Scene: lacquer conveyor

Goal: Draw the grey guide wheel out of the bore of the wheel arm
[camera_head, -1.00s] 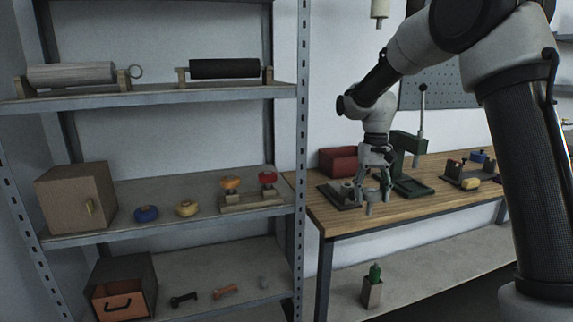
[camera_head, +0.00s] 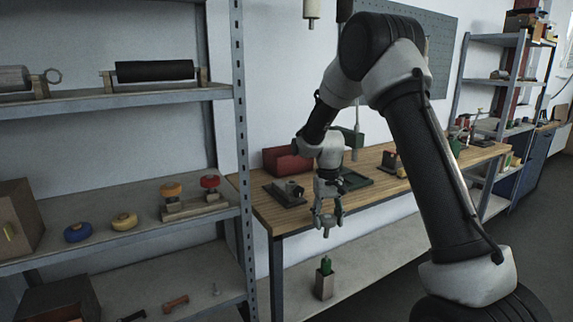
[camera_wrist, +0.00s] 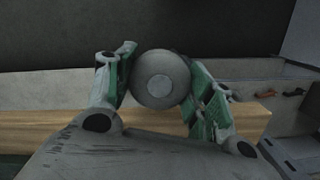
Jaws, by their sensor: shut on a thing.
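My gripper (camera_head: 327,220) is shut on a grey guide wheel (camera_wrist: 160,78). In the wrist view the wheel shows as a round grey disc with a paler centre, between the two green-padded fingers. In the head view the wheel (camera_head: 326,231) hangs below the fingertips, in front of the bench's front edge, apart from any fixture. A dark base plate with a grey part (camera_head: 289,190) stands on the bench behind; it looks like the wheel arm, but its bore cannot be made out.
The wooden bench (camera_head: 262,205) holds a red box (camera_head: 286,160) and a green press. A metal shelf with blue and yellow wheels (camera_head: 124,221) stands at left, its post (camera_head: 240,130) near the bench. Open floor lies at right.

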